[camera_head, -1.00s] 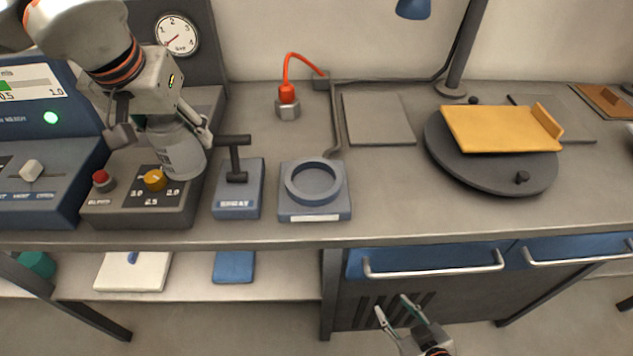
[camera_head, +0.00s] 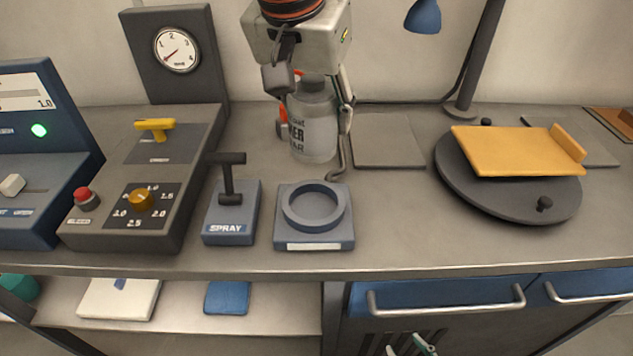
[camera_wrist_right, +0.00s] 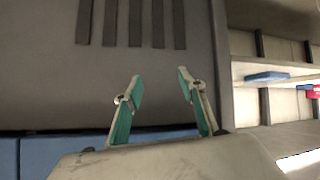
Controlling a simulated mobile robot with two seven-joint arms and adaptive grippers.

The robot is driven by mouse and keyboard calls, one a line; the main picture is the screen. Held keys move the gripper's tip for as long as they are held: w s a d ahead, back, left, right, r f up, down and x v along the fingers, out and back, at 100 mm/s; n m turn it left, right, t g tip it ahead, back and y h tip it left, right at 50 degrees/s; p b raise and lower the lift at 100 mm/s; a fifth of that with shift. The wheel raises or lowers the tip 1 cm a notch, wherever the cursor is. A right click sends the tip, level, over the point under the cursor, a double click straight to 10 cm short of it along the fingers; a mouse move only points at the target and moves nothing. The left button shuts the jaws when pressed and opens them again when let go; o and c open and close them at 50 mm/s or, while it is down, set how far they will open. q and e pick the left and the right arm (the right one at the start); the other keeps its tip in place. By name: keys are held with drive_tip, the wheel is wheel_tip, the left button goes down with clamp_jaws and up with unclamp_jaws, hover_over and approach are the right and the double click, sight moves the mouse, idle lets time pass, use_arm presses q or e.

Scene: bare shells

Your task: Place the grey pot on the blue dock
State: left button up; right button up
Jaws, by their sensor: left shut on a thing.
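The grey pot (camera_head: 313,128) is a lidded cylinder with lettering on its side. My left gripper (camera_head: 312,95) is shut on it and holds it upright, behind and above the blue dock. The blue dock (camera_head: 313,243) is a square block with a raised ring and a white label strip, near the bench's front edge, and its ring is empty. My right gripper (camera_head: 412,346) is low in front of the bench, at the bottom edge of the head view. In the right wrist view its fingers (camera_wrist_right: 157,90) are apart with nothing between them.
The spray lever block (camera_head: 230,222) stands just left of the dock. A control box with an orange knob (camera_head: 140,199) is further left. A round turntable (camera_head: 480,195) with a yellow plate (camera_head: 512,150) is on the right. Bare bench lies between dock and turntable.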

use_arm(q)
wheel_tip(320, 180, down, 12)
drive_tip(key=shift+f+b, duration=0.25)
drive_tip(key=shift+b, duration=0.7)
drive_tip(key=shift+f, duration=0.15)
drive_tip(key=shift+f, duration=0.1)
drive_tip(key=o, duration=1.4)
drive_tip(key=shift+c, duration=0.2)
